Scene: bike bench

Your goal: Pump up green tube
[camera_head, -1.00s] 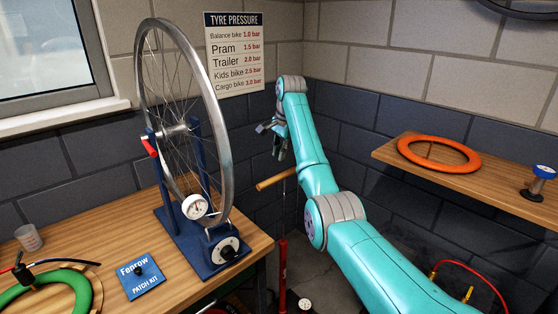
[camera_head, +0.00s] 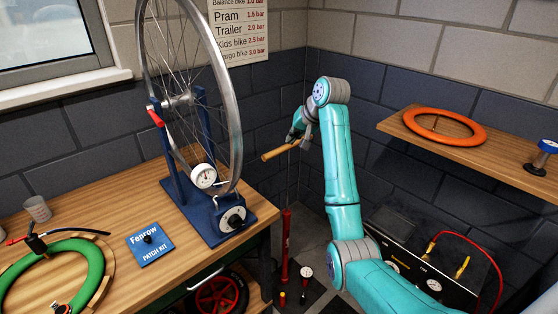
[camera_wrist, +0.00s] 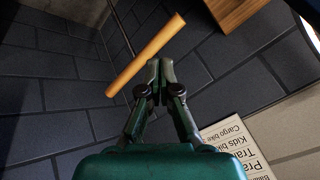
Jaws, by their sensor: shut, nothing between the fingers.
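The green tube (camera_head: 88,263) lies on a round wooden holder at the bench's left front. A black fitting (camera_head: 37,243) with a dark hose sits at its upper left edge. A red floor pump (camera_head: 286,245) stands on the floor right of the bench. Its wooden handle (camera_head: 280,151) is raised on a thin rod. My gripper (camera_head: 298,137) is at the handle's right part. In the wrist view my gripper (camera_wrist: 160,66) is shut and empty, with its tips close to the handle (camera_wrist: 143,57). I cannot tell whether they touch it.
A wheel (camera_head: 232,105) in a blue stand, a patch kit (camera_head: 150,244) and a cup (camera_head: 37,208) are on the bench. An orange tube (camera_head: 445,138) and a blue-topped spool (camera_head: 541,157) are on the right shelf (camera_head: 510,170). A small gauge (camera_head: 306,272) is near the pump's foot.

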